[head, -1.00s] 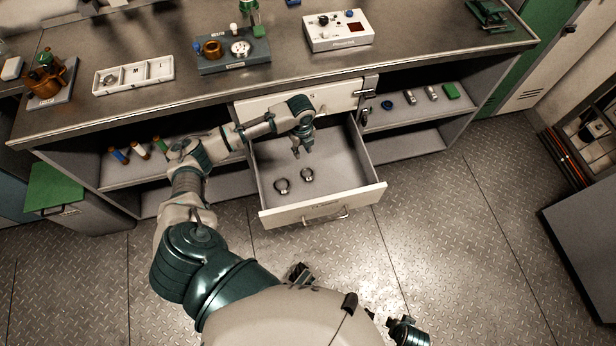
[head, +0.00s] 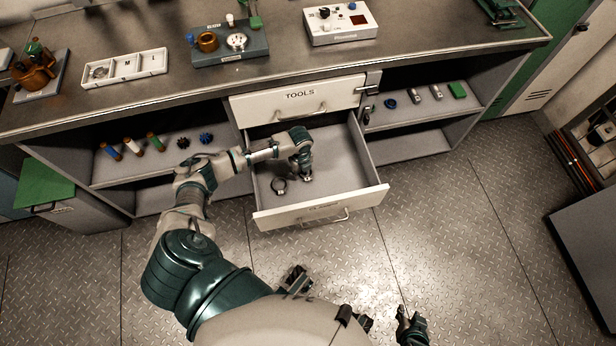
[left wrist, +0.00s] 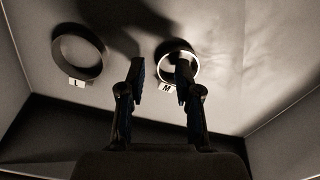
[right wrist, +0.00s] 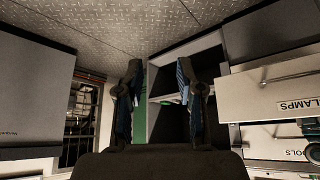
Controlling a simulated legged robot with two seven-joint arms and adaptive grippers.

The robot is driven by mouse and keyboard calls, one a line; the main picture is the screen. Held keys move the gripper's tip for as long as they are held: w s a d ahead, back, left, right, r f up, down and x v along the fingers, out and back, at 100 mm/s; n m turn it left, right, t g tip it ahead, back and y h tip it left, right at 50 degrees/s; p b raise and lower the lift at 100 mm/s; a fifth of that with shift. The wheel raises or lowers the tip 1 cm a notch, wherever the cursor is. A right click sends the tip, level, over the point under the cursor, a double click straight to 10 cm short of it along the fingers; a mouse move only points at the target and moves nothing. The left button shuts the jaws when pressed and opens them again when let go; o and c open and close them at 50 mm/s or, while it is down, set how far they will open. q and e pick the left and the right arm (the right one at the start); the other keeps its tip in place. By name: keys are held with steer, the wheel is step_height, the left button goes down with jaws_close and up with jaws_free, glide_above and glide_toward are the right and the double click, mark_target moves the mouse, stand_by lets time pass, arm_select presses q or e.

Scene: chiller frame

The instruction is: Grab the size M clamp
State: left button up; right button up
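The size M clamp is a metal ring with an "M" tag (left wrist: 167,87) in the left wrist view, lying on the drawer floor. In the head view, the clamp (head: 307,178) is partly hidden by my left gripper (head: 306,169). My left gripper (left wrist: 161,72) is open, low over the drawer. Its right finger overlaps the M ring and its left finger is between the two rings; contact cannot be told. A larger ring tagged "L" (left wrist: 77,52) lies to the left, also in the head view (head: 279,186). My right gripper (right wrist: 160,78) is open and empty, away from the drawer.
The open drawer (head: 322,215) has walls around the clamps, with bare floor at its right. A white compartment tray (head: 124,68), with a ring in its left compartment, stands on the bench (head: 285,76). Shelves with small parts flank the drawer.

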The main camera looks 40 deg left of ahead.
arm_select(q)
steer(key=shift+d+f, duration=0.1)
steer(key=shift+f, duration=0.6)
steer(key=shift+r, duration=0.1)
jaws_close()
